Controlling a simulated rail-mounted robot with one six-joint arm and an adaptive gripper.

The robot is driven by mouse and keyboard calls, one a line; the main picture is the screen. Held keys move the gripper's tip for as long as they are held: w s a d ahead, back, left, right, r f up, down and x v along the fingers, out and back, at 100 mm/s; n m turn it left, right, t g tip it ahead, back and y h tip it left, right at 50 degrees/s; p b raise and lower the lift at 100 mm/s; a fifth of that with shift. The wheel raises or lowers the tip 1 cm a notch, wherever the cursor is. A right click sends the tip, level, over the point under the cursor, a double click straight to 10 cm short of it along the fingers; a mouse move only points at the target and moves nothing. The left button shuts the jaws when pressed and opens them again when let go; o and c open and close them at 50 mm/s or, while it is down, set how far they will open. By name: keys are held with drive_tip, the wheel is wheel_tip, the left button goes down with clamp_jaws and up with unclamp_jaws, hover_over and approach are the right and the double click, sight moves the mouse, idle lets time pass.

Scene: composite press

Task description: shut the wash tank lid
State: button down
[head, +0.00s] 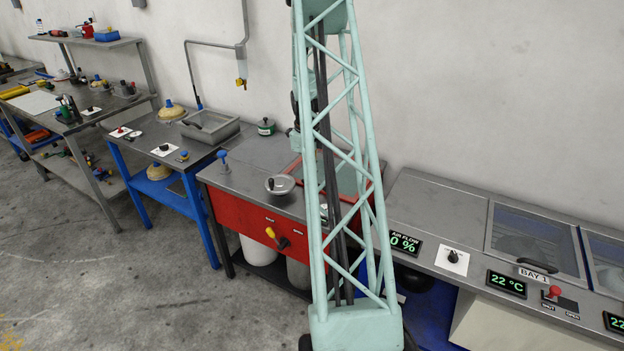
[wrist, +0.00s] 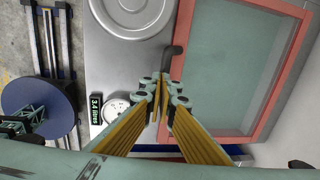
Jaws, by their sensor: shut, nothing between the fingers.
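The wash tank appears to be in the red cabinet's grey top, where a red-framed pane (head: 345,180) shows behind my lattice arm link. In the wrist view the red-framed, greenish see-through pane (wrist: 222,65) fills the right side. A dark bent handle (wrist: 173,52) sits at its left edge. I cannot tell whether this lid is raised or flat. My gripper (wrist: 162,84) is shut and empty, with its fingertips just below the handle and near the frame's left edge. I cannot tell whether they touch. In the head view my arm hides much of the tank.
On the grey top are a round metal lid (wrist: 135,12), a white dial (wrist: 115,108) and a "3.4 litres" display (wrist: 96,108). A green pot (head: 266,127) stands behind. A bench with glass-lidded bays (head: 535,238) is at right. Blue-legged tables stand at left.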

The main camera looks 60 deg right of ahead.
wheel_tip(320, 180, up, 13)
drive_tip(key=a, duration=0.2)
drive_tip(key=shift+a+p, duration=0.3)
drive_tip(key=shift+p, duration=0.05)
drive_tip(key=shift+w, duration=0.1)
idle(0.9)
